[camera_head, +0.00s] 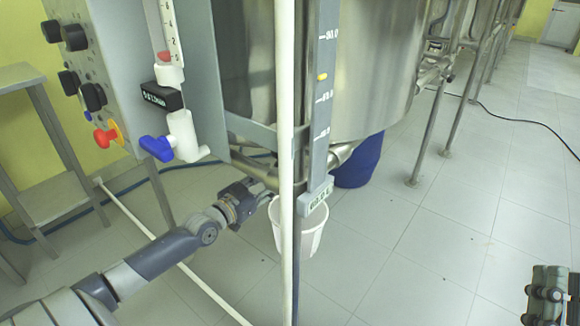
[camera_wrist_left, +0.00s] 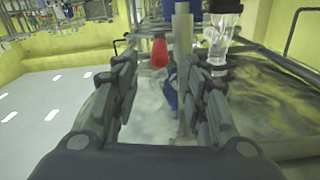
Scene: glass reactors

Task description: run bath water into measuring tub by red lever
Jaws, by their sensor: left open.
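A white tub (camera_head: 312,238) hangs or stands below the metal vessel, partly hidden by a white upright pole. My left gripper (camera_head: 262,190) is just left of the tub, close to its rim. In the left wrist view my left gripper (camera_wrist_left: 160,75) has its fingers apart with nothing held. A red lever (camera_wrist_left: 160,52) shows ahead, between the fingertips in the picture; I cannot tell how far off it is. The red lever cannot be made out in the head view. A dark part (camera_head: 548,295) at the lower right may be my right gripper; its fingers are unclear.
A steel vessel (camera_head: 375,75) stands behind the pole (camera_head: 287,120) and a grey scale strip (camera_head: 322,90). A blue-handled white valve (camera_head: 180,145) and a panel with black knobs (camera_head: 93,96) are at left. A blue container (camera_head: 360,165) stands behind.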

